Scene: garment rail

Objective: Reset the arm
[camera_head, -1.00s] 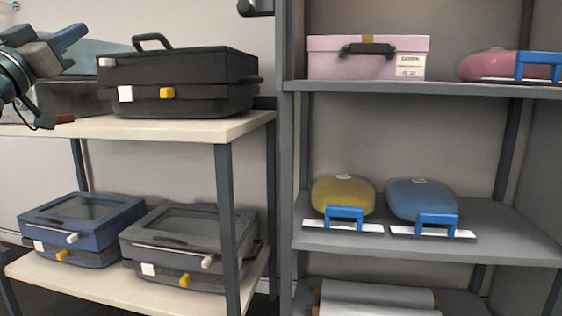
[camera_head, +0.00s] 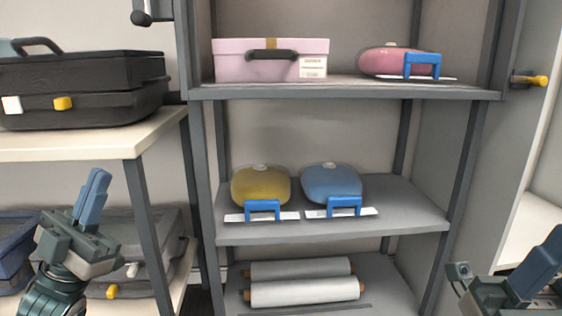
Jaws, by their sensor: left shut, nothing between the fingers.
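My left gripper (camera_head: 93,190) is at the lower left, in front of the two-tier stand. Its blue fingers point up, are together and hold nothing. My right gripper (camera_head: 542,262) is at the lower right corner, partly cut off by the frame edge. Its blue finger part points up and to the right; whether it is open or shut is not clear. Both grippers are apart from the shelves.
A black case (camera_head: 80,90) stands on the stand's pale top. The grey shelf unit (camera_head: 345,92) holds a pink box (camera_head: 240,65), a pink bag (camera_head: 385,58), a yellow bag (camera_head: 262,185), a blue bag (camera_head: 332,182) and rolls (camera_head: 305,291).

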